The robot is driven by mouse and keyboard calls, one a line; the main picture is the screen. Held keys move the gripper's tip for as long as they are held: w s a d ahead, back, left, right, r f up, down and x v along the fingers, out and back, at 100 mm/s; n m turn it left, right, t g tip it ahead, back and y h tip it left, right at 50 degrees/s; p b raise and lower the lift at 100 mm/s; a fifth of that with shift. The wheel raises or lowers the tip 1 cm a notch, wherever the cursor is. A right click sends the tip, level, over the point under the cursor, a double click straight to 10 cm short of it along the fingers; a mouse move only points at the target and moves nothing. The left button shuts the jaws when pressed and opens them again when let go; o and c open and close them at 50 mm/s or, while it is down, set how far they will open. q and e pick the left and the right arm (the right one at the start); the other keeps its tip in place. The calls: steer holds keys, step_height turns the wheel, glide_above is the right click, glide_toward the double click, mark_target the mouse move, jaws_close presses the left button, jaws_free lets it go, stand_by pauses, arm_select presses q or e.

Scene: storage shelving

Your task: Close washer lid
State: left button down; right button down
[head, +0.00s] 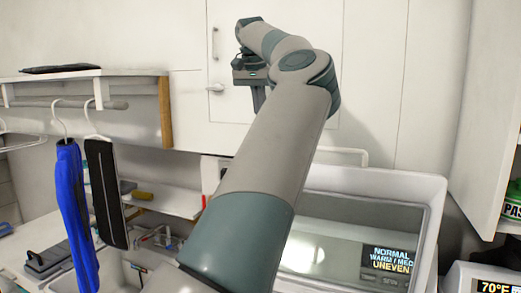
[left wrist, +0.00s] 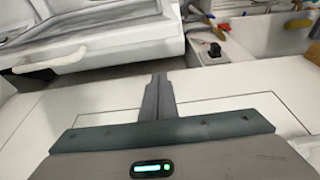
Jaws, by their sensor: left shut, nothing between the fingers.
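The washer lid (head: 400,184) stands raised at the lower right of the head view, a white frame around a glassy panel. A white bar handle (head: 345,153) shows at its top edge. In the left wrist view the lid (left wrist: 95,28) is at the upper left, with the handle (left wrist: 50,62) below it. My left gripper (head: 259,104) is up and left of the lid, in front of the white cabinet doors, apart from the lid. Its fingers (left wrist: 158,78) are together and empty. My own arm hides part of the washer. My right gripper is out of view.
White cabinet doors (head: 378,70) are behind the gripper. A shelf with a hanging rail (head: 75,104) is at left, with a blue garment (head: 76,215) and a black one (head: 106,190). Another cabinet (head: 488,110) is at right. A lit display (head: 392,258) shows within the lid panel.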

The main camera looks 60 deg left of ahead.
arm_select(q)
steer(key=shift+d, duration=0.1)
step_height(320, 180, down, 10)
steer(key=p, duration=0.3)
steer(key=shift+s+d+r, duration=0.2)
steer(key=shift+s+r, duration=0.05)
steer(key=shift+s, duration=0.1)
stand_by(0.4)
steer(key=shift+s+d, duration=0.15)
stand_by(0.3)
